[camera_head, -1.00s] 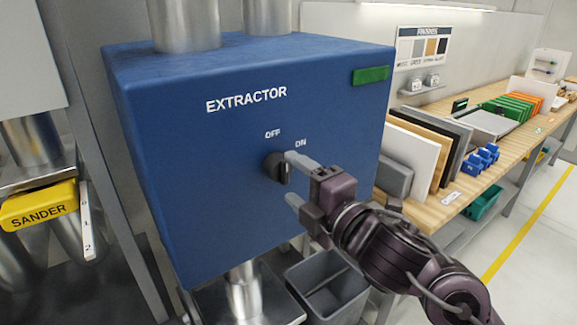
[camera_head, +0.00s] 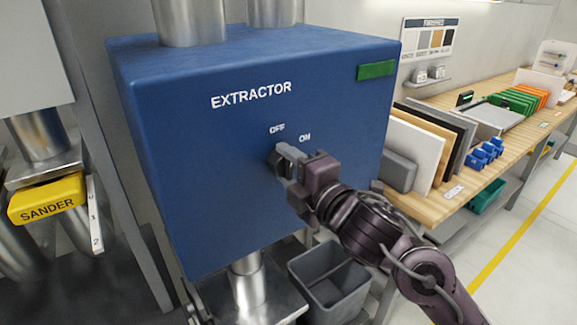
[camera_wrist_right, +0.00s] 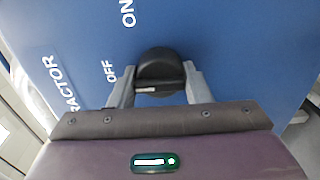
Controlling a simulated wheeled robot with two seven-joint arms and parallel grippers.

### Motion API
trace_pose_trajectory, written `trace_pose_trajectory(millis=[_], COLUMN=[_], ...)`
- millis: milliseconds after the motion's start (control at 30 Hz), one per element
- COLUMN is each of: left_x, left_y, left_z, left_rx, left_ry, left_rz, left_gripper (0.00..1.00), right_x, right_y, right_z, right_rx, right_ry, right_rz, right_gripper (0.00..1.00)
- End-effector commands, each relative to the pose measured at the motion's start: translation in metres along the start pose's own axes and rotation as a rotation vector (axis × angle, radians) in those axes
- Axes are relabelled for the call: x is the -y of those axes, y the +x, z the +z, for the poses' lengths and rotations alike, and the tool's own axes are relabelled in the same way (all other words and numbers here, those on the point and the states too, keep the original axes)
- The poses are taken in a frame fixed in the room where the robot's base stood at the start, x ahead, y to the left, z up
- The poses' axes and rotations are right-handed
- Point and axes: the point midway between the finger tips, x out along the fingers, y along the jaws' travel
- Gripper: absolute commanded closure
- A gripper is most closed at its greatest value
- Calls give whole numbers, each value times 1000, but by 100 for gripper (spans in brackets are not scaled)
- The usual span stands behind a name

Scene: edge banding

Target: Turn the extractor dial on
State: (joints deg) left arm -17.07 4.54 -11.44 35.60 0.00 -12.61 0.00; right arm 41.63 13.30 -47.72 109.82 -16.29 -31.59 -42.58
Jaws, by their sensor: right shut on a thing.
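The blue extractor box (camera_head: 230,190) fills the middle of the head view, with "EXTRACTOR", "OFF" and "ON" printed on its front. Its black dial (camera_head: 275,159) sits below the OFF label. The dial (camera_wrist_right: 160,70) also shows in the right wrist view, between the two grey fingers. My right gripper (camera_head: 286,163) is shut on the dial, one finger on each side, and hides part of it in the head view. The right gripper (camera_wrist_right: 158,87) is close to the box face in the wrist view. My left gripper is not in view.
A yellow SANDER handle (camera_head: 47,200) hangs at the left by metal ducts. A grey bin (camera_head: 330,288) stands below the box. A wooden bench (camera_head: 440,205) with upright panels and blue and green items runs along the right. A green plate (camera_head: 376,69) is on the box's upper right.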

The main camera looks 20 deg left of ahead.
Motion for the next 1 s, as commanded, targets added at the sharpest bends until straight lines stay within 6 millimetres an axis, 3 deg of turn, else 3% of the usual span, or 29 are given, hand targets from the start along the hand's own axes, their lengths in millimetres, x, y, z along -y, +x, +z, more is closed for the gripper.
trace_pose_trajectory(millis=[467, 1000], left_x=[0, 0], left_y=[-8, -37], left_z=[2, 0], left_rx=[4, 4], left_ry=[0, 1], left_rz=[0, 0], left_gripper=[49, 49], right_x=[0, -1], right_y=[0, 0], right_z=[0, 0], right_rx=[1, 2], right_ry=[163, 665], right_rz=[-3, -4], right_gripper=[79, 79])
